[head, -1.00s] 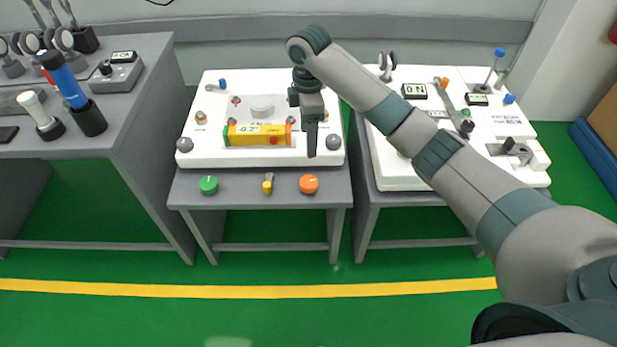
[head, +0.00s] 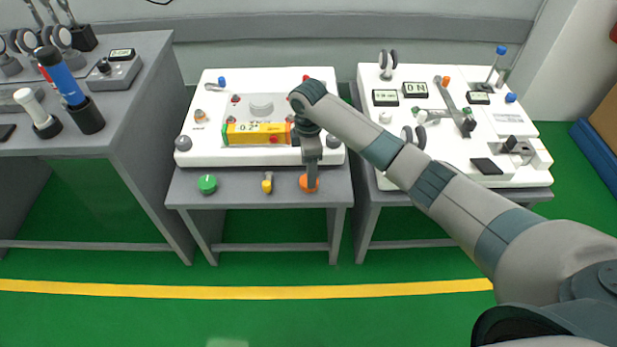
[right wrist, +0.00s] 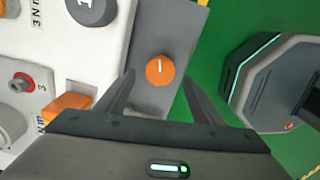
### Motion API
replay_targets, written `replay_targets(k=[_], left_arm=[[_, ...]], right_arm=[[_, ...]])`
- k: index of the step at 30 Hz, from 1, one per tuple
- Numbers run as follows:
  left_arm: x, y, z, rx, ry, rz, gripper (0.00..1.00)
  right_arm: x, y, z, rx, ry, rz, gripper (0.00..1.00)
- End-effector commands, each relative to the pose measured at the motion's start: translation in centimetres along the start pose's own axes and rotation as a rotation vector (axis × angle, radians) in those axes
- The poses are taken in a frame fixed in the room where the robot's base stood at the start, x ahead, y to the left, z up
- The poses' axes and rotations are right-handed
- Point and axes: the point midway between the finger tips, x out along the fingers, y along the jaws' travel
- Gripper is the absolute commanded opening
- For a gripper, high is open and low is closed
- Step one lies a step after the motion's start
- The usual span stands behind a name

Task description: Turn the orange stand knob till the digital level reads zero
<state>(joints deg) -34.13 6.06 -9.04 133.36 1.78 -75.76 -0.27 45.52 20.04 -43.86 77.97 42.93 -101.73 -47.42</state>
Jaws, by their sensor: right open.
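The orange stand knob (head: 309,184) sits at the front right of the middle stand. In the right wrist view the knob (right wrist: 160,70) shows a white pointer line and lies ahead of the fingertips, between their lines. My right gripper (right wrist: 157,85) is open and empty; in the head view the gripper (head: 311,180) hangs over the knob and hides part of it. I cannot tell whether it touches. The digital level (head: 257,133), a yellow-orange bar with a small display, lies on the white panel; its reading is hard to make out, perhaps 0.25. My left gripper is not in view.
A green knob (head: 207,184) and a small yellow knob (head: 267,183) share the stand's front ledge. Grey round knobs flank the white panel (head: 210,155). A second white panel with displays (head: 385,97) stands right, a grey bench (head: 140,100) left.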

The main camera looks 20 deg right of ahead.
Motion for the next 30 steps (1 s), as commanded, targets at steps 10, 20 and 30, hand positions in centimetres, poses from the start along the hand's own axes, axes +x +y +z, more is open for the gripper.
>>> replay_targets(k=[10,20,30], left_arm=[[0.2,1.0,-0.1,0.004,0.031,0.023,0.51],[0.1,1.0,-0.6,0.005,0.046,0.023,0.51],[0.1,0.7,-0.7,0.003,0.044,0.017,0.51]], right_arm=[[3.8,0.0,0.0,0.000,0.000,0.000,0.62],[4.0,0.0,0.0,0.000,0.000,0.000,0.62],[4.0,0.0,0.0,0.000,0.000,-0.001,0.20]])
